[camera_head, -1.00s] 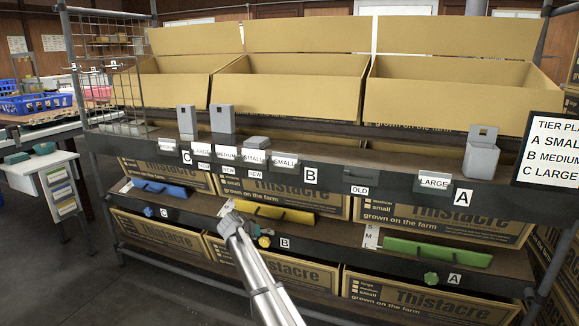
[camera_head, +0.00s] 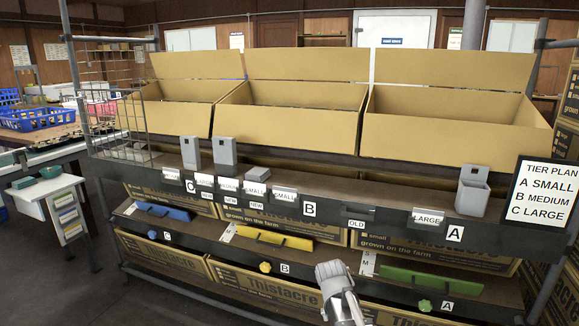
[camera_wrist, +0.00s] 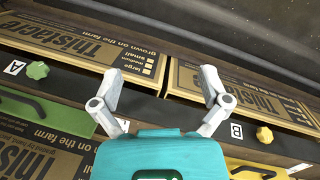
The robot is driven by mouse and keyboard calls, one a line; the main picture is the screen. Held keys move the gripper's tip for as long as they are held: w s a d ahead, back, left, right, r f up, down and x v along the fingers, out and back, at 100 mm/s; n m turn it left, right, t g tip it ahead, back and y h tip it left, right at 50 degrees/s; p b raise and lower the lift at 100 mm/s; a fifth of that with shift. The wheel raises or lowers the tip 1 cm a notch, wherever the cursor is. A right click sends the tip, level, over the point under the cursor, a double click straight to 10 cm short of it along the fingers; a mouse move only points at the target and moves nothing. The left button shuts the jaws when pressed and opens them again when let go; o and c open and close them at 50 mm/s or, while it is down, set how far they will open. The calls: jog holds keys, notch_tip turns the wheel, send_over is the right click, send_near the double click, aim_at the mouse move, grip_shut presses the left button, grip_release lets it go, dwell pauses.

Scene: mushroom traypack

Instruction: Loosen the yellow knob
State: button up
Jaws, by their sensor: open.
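The yellow knob (camera_head: 265,267) sits on the front of the lower shelf rail, just left of the B label (camera_head: 285,268). It also shows in the wrist view (camera_wrist: 264,135), right of my gripper and beside its own B label. My gripper (camera_wrist: 165,85) is open, its two fingers spread with nothing between them. In the head view my gripper (camera_head: 332,270) is right of the yellow knob and apart from it. The yellow handled bar (camera_head: 272,238) lies on the shelf above the knob.
A green knob (camera_head: 425,305) by label A and a blue knob (camera_head: 152,234) by label C are on the same rail. A green bar (camera_head: 430,281) and a blue bar (camera_head: 163,212) lie on the shelf. Cardboard boxes (camera_head: 270,298) stand below. A tier plan sign (camera_head: 545,195) hangs right.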

jog(key=s+d+r+g+y+p, duration=0.1)
jog(key=s+d+r+y+p, duration=0.15)
jog(key=s, duration=0.95)
notch_tip(320, 180, up, 38)
jog(key=p, duration=3.8)
jog(key=shift+w+d, duration=0.15)
jog(key=shift+d, duration=0.1)
